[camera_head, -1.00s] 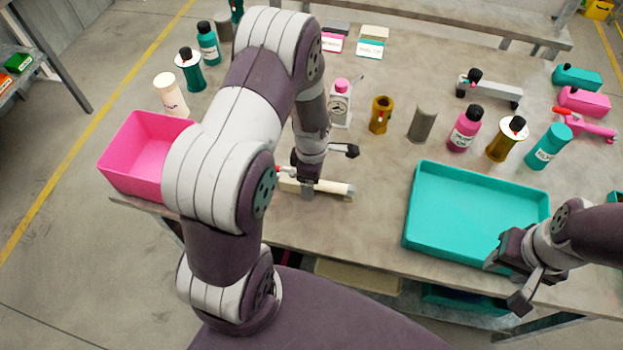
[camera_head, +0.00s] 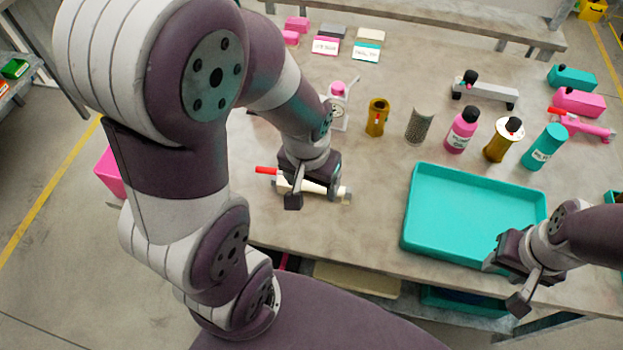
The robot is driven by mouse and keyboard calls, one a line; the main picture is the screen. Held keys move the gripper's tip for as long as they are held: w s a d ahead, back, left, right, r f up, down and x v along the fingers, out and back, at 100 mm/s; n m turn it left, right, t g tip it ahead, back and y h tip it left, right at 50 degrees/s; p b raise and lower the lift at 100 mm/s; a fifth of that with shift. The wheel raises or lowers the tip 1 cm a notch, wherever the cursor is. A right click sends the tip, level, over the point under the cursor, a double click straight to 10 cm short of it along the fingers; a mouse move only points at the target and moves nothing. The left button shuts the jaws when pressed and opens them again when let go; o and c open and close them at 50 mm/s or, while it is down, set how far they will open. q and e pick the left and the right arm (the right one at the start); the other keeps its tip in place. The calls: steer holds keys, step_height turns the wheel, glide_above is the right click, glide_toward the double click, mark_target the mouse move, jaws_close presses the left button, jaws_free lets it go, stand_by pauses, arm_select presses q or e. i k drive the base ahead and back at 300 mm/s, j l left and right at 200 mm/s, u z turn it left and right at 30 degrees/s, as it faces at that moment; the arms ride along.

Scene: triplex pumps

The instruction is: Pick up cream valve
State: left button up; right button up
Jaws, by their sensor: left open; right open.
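The cream valve (camera_head: 318,188) lies on the table in front of my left arm, with a red handle at its left end and a grey end at its right. My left gripper (camera_head: 313,194) is open and sits right over the valve, hiding part of its body. Whether the fingers touch the valve I cannot tell. My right gripper (camera_head: 509,283) is open and empty at the front right corner of the teal tray (camera_head: 411,207).
A pink bin (camera_head: 109,174) is mostly hidden behind my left arm. A brown cylinder (camera_head: 377,117), a grey cylinder (camera_head: 419,126) and a pink bottle (camera_head: 462,131) stand behind the valve. The table between valve and tray is clear.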

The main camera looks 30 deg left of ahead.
mark_target(345, 193)
steer(key=u, duration=1.4)
steer(key=j+z, duration=0.45)
steer(key=k+j+z, duration=0.1)
steer(key=j+z, duration=0.25)
steer(key=z, duration=0.15)
